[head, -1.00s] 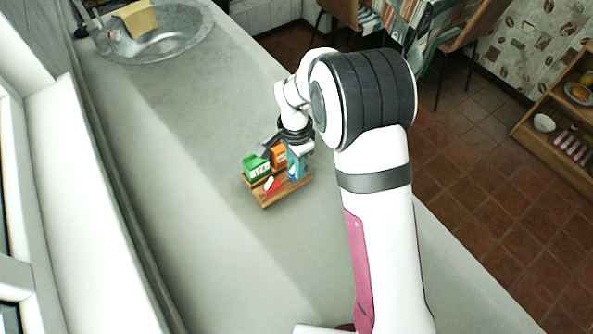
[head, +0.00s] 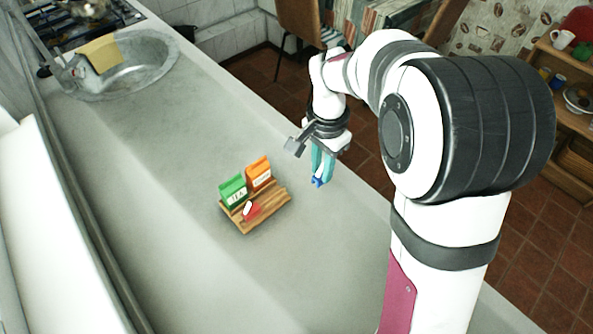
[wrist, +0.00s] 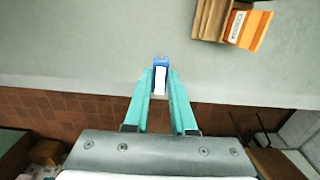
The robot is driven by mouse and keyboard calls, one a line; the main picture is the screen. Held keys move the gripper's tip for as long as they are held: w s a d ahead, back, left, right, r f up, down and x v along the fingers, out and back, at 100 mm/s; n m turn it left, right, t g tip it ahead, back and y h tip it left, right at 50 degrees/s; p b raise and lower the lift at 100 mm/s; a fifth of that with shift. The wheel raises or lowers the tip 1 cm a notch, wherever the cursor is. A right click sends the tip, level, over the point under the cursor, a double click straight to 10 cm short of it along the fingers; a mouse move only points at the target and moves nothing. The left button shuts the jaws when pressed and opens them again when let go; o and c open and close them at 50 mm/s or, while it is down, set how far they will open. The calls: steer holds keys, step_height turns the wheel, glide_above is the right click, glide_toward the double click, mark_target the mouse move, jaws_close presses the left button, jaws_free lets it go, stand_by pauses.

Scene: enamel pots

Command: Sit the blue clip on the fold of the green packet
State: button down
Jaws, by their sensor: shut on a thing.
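My gripper (head: 320,174) is shut on the blue clip (head: 317,182), held above the counter to the right of the wooden rack. In the wrist view the blue clip (wrist: 161,61), with a white face, sits between the teal fingertips (wrist: 160,80). The green packet (head: 233,191) stands upright in the rack at its left end, apart from my gripper. It is out of the wrist view.
The wooden rack (head: 270,209) also holds an orange packet (head: 259,172) and a red and white item (head: 251,211). A sink (head: 140,65) with a yellow cloth (head: 102,54) lies at the far left. The counter around the rack is clear.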

steer(key=shift+w+a+r, duration=0.2)
steer(key=shift+a+r, duration=0.05)
steer(key=w+a+r, duration=0.1)
steer(key=w+a, duration=0.1)
steer(key=a, duration=0.8)
steer(key=r, duration=0.1)
glide_above(228, 181)
steer(key=shift+w, duration=0.1)
steer(key=shift+a+f, duration=0.1)
steer(key=shift+f, duration=2)
steer(key=shift+f, duration=1.2)
steer(key=c, duration=0.7)
jaws_free()
